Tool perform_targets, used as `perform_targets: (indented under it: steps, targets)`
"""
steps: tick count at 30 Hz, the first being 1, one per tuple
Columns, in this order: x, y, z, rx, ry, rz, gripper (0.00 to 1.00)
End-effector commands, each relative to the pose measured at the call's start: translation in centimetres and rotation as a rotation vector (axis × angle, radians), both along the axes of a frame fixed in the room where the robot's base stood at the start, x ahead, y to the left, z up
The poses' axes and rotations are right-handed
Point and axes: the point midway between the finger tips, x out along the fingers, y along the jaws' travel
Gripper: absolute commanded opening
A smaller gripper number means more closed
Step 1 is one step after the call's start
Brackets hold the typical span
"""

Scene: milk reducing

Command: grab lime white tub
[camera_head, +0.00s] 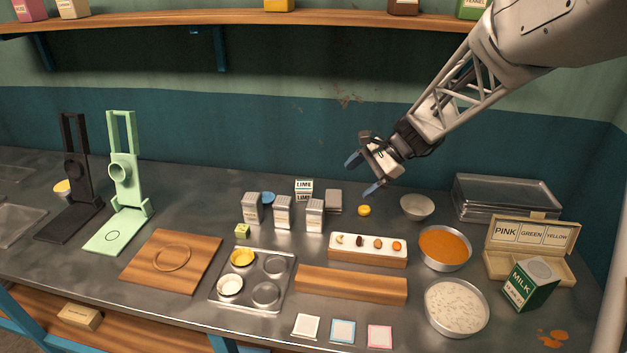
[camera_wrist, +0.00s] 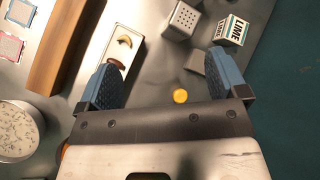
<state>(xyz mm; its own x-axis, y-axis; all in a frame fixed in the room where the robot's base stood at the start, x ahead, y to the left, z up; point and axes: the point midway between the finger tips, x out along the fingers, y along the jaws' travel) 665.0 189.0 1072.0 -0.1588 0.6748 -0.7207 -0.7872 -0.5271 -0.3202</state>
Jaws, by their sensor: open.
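The lime white tub (camera_head: 304,190) is a small white box with a dark green "LIME" label. It stands on the counter towards the wall, behind the grey shaker boxes. In the wrist view the lime tub (camera_wrist: 232,31) shows at the upper right, just beyond the right finger's tip, with its label readable. My gripper (camera_head: 362,174) is open and empty, held above the counter to the right of the tub in the head view. No finger visibly touches the tub.
Several grey shaker boxes (camera_head: 283,213) stand in front of the tub, and a plain grey block (camera_head: 334,202) is beside it. A yellow piece (camera_head: 364,210) lies below my gripper. A white tray (camera_head: 367,254) holds small items. A metal bowl (camera_head: 417,207) is to the right.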

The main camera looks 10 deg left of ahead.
Motion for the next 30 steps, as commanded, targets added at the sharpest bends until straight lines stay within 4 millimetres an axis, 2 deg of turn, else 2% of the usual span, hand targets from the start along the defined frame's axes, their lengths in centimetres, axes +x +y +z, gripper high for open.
perform_targets:
  steps: [6,21,30]
  targets:
    - [4.4,2.7,-3.0,0.076,0.108,-0.079,0.92]
    - [13.3,8.5,-10.8,0.243,0.357,-0.256,0.92]
    - [16.4,10.7,-14.4,0.308,0.458,-0.324,0.92]
